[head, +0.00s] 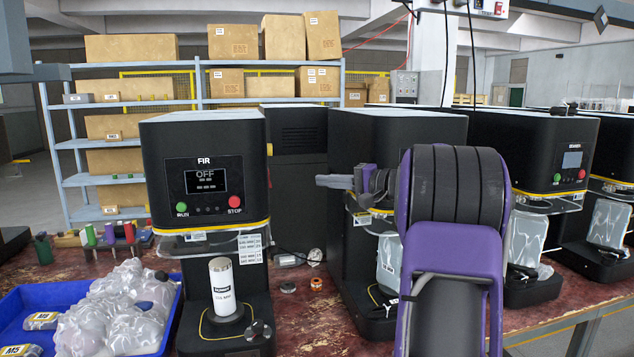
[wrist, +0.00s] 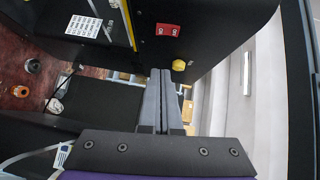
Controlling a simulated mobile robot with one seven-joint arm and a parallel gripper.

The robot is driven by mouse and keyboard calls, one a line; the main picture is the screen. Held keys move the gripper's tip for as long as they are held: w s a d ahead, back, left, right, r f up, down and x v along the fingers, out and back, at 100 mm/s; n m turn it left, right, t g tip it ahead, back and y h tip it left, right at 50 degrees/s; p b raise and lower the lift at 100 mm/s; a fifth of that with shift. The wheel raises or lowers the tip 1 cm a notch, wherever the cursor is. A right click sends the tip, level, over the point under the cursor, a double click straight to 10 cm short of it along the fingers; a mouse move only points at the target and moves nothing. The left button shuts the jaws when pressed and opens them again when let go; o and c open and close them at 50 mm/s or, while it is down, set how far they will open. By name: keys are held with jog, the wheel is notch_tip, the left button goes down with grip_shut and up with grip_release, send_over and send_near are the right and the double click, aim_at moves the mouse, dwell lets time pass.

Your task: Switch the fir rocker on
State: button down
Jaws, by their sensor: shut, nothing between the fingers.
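The FIR machine (head: 205,185) is a black seamer at left centre in the head view. Its screen (head: 206,180) reads OFF. In the wrist view a red rocker (wrist: 167,30) with white marks sits on a black side panel, which appears to be the FIR machine's right side. I cannot read which way the rocker is tipped. My gripper (head: 322,181) points left toward the FIR machine, with a gap between. In the wrist view its fingers (wrist: 161,72) are together, empty and apart from the rocker.
A yellow knob (wrist: 179,65) sits beside the rocker. The FIR front has a green RUN button (head: 182,206) and a red STOP button (head: 235,202). Another black machine (head: 385,135) stands close behind my gripper. A blue bin (head: 172,318) holds bagged items at left.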

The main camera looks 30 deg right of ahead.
jog(key=w+a+f, duration=0.1)
jog(key=w+a, duration=0.6)
jog(key=w, duration=0.1)
jog(key=shift+a, duration=0.35)
jog(key=shift+d+f, duration=0.1)
jog(key=shift+f, duration=0.05)
